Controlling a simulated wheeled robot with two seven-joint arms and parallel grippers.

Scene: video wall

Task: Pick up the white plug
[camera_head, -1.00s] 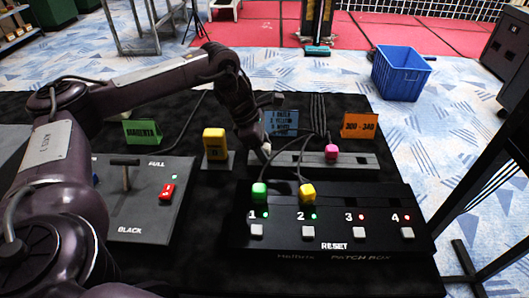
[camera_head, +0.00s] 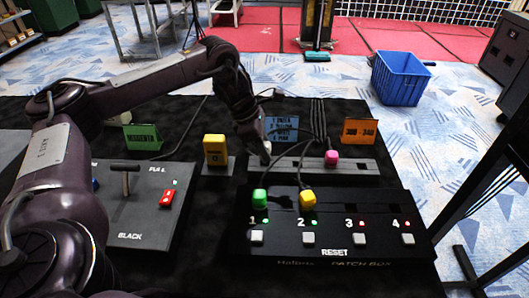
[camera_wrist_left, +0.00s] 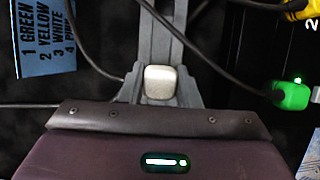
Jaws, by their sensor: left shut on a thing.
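The white plug (camera_wrist_left: 160,82) sits between the fingers of my left gripper (camera_wrist_left: 160,92) in the left wrist view, and the fingers are shut on it. In the head view my left gripper (camera_head: 264,155) is at the left part of the grey rail, behind the black patch box (camera_head: 335,252). The plug is small and mostly hidden by the fingers there. A green plug (camera_head: 259,198) and a yellow plug (camera_head: 308,199) stand at positions 1 and 2 of the box. A pink plug (camera_head: 331,158) stands on the grey rail (camera_head: 352,168). My right gripper is out of view.
Left are a lever console (camera_head: 140,215), a yellow block (camera_head: 215,150) and a green sign (camera_head: 143,136). A blue sign (camera_head: 282,128) and an orange sign (camera_head: 361,131) stand behind the rail. Loose cables hang around the gripper. A blue crate (camera_head: 401,78) is on the floor.

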